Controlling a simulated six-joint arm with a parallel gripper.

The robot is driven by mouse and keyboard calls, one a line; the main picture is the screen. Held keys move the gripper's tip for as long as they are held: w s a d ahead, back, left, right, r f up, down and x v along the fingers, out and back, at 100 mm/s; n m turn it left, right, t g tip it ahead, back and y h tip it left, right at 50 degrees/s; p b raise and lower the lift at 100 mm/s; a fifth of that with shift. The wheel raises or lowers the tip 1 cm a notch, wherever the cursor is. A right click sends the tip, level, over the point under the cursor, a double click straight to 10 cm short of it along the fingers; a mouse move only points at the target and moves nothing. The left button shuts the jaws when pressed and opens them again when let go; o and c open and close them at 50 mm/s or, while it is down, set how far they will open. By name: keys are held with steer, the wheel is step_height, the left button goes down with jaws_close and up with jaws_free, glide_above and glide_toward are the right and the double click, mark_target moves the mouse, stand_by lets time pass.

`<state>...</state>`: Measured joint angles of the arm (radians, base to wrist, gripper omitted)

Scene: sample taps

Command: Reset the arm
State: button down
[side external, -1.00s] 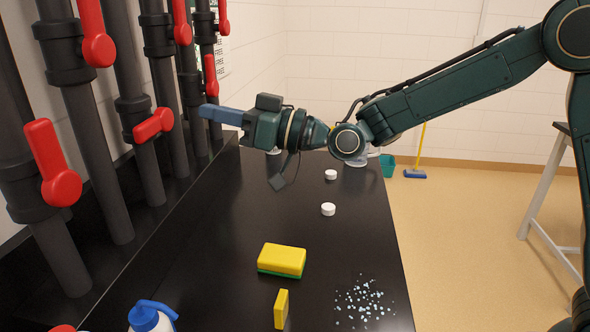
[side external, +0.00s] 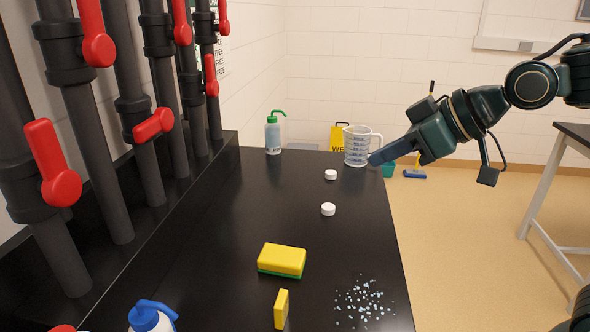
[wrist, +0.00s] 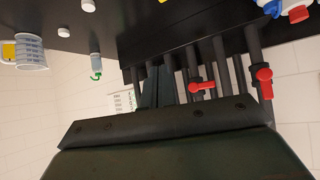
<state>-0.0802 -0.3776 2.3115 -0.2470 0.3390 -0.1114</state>
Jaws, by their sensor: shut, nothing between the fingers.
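My gripper (side external: 378,158) is shut and empty. It is in the air at the far right edge of the black bench (side external: 225,245), tilted with its fingers pointing left and down. In the side view its tip is close to the clear measuring jug (side external: 356,148); I cannot tell whether they are apart in depth. The red tap handles (side external: 62,183) on the dark pipes (side external: 110,150) stand at the left, away from the gripper. In the wrist view, red handles (wrist: 264,82) show beyond the dark gripper body.
A green-capped bottle (side external: 273,136) stands at the back of the bench. Two white caps (side external: 328,209), a yellow sponge (side external: 282,259), a small yellow block (side external: 281,308) and pale scattered bits (side external: 362,300) lie on it. A blue-topped bottle (side external: 150,316) is at the front.

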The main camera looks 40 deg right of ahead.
steer(key=s+d+f+m+g+h, duration=0.1)
steer(key=s+d, duration=0.3)
steer(key=s, duration=0.4)
steer(key=s+d+f+m+g+h, duration=0.2)
steer(key=s+d+f+m, duration=0.1)
steer(key=s, duration=0.4)
steer(key=shift+s+d+f+g+h, duration=0.3)
steer(key=shift+s+d+f+h, duration=0.1)
steer(key=shift+d+f, duration=0.5)
